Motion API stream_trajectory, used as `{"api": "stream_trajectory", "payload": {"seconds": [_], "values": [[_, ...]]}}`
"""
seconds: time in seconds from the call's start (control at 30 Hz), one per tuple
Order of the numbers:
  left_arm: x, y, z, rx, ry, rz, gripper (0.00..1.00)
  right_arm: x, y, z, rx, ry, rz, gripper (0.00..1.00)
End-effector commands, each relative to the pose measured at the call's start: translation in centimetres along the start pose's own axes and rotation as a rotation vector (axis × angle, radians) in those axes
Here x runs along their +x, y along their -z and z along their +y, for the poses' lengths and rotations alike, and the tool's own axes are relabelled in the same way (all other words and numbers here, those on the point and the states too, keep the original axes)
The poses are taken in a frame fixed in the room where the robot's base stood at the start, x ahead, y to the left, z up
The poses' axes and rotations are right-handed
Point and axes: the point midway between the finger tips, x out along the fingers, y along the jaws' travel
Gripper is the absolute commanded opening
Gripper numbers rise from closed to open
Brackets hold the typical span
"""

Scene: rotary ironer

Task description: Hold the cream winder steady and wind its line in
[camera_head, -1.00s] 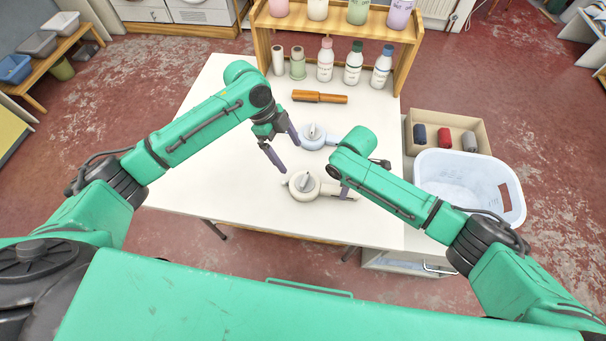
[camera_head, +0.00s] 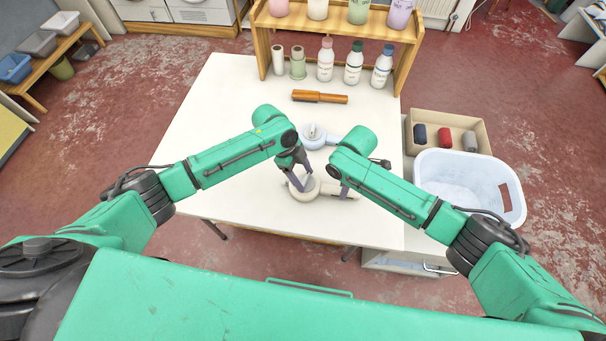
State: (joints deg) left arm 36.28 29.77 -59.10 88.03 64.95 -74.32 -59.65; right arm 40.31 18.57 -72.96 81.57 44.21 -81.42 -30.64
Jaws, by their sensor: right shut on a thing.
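The cream winder (camera_head: 302,194) lies on the white table near its front edge, with a round body, a grey crank on top and a handle reaching right. My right gripper (camera_head: 345,191) is shut on this handle; my forearm hides part of the grip. My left gripper (camera_head: 303,184) is over the winder's top at the crank, its dark fingers spread apart and pointing down. Whether the fingers touch the crank cannot be told. The winder's line cannot be made out.
A pale blue winder (camera_head: 314,137) sits just behind. A white basket (camera_head: 430,187) and a cardboard box (camera_head: 452,118) stand at the right. The table's left part is clear.

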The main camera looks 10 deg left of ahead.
Motion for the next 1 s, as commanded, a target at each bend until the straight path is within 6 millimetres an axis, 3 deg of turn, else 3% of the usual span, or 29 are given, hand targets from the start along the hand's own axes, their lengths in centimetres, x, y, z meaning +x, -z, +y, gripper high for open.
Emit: {"api": "stream_trajectory", "payload": {"seconds": [0.3,0.53,0.57,0.6,0.63,1.0], "values": [[-0.07,-0.01,-0.15,0.127,-0.052,-0.001,0.11,-0.01,0.01,-0.01,-0.001,0.000,0.000,0.00],[-0.06,-0.02,-0.11,0.131,-0.054,-0.001,0.11,0.01,-0.01,-0.01,-0.001,0.000,-0.001,0.00],[-0.06,-0.01,-0.11,0.131,-0.053,-0.001,0.78,0.01,-0.02,-0.01,-0.001,0.000,-0.001,0.00],[-0.06,-0.01,-0.11,0.131,-0.053,0.000,0.93,0.01,-0.02,-0.01,-0.001,0.000,-0.001,0.00],[-0.06,-0.01,-0.10,0.131,-0.053,0.000,0.97,0.01,-0.02,-0.01,-0.001,0.000,-0.001,0.00],[-0.72,-0.01,-0.19,0.129,-0.052,0.000,0.97,0.00,-0.01,-0.01,0.000,0.000,0.000,0.00]]}}
